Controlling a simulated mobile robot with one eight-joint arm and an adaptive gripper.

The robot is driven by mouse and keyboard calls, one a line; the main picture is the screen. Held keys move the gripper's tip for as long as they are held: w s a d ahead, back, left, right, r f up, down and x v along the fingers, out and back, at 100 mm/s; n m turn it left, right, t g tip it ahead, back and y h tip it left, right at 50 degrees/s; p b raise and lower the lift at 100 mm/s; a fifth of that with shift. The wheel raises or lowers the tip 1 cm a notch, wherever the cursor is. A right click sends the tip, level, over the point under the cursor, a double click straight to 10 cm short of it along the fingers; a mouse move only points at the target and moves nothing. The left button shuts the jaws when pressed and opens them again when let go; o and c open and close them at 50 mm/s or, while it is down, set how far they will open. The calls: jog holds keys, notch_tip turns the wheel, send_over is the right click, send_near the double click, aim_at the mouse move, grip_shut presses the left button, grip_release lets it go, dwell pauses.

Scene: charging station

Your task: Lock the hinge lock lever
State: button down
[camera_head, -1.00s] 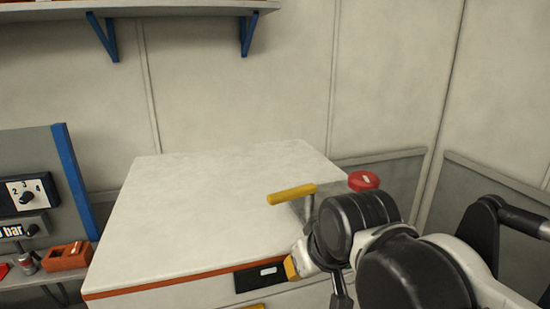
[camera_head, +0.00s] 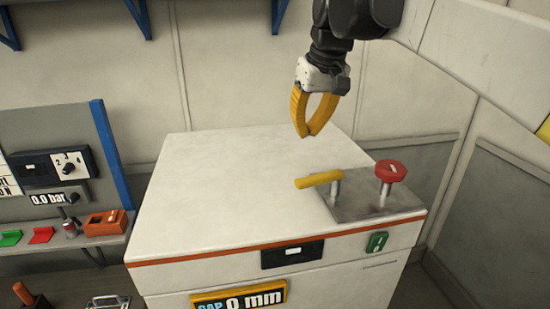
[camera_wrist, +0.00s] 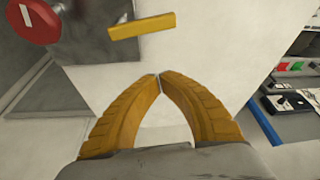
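A yellow lever handle (camera_head: 320,180) stands on a short post on the grey metal plate (camera_head: 385,208) at the right of a white cabinet's top. It points roughly left, and it also shows at the top of the wrist view (camera_wrist: 142,26). I cannot tell from its pose whether it is locked. My gripper (camera_head: 306,135) hangs above the cabinet top, behind and above the handle, with its yellow fingers pointing down. Its fingertips meet in the wrist view (camera_wrist: 158,76), with nothing between them. The gripper is apart from the handle.
A red knob (camera_head: 391,171) stands on the same plate, right of the handle. The white cabinet top (camera_head: 220,195) is otherwise clear. Its front bears a green switch (camera_head: 377,242) and a yellow-framed "GAP 0 mm" display (camera_head: 238,296). A bench with an orange box (camera_head: 106,223) is at left.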

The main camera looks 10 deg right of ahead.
jog(key=shift+s, duration=0.2)
jog(key=p+x, duration=0.1)
jog(key=x, duration=0.8)
jog(key=shift+w+a+p, duration=0.1)
jog(key=shift+w+p, duration=0.05)
jog(key=shift+p, duration=0.25)
jog(key=shift+s+f, duration=0.2)
jog(key=shift+f, duration=0.15)
jog(key=s, duration=0.1)
jog(key=s+p, duration=0.1)
jog(key=s, duration=0.1)
jog(key=shift+s+d+p, duration=0.3)
jog(key=shift+s+d, duration=0.05)
jog(key=shift+s, duration=0.05)
jog(key=shift+w+f, duration=0.15)
jog(key=shift+w, duration=0.2)
jog(key=shift+s, duration=0.1)
jog(key=shift+s, duration=0.1)
jog(key=shift+a, duration=0.1)
jog(key=shift+n, duration=0.3)
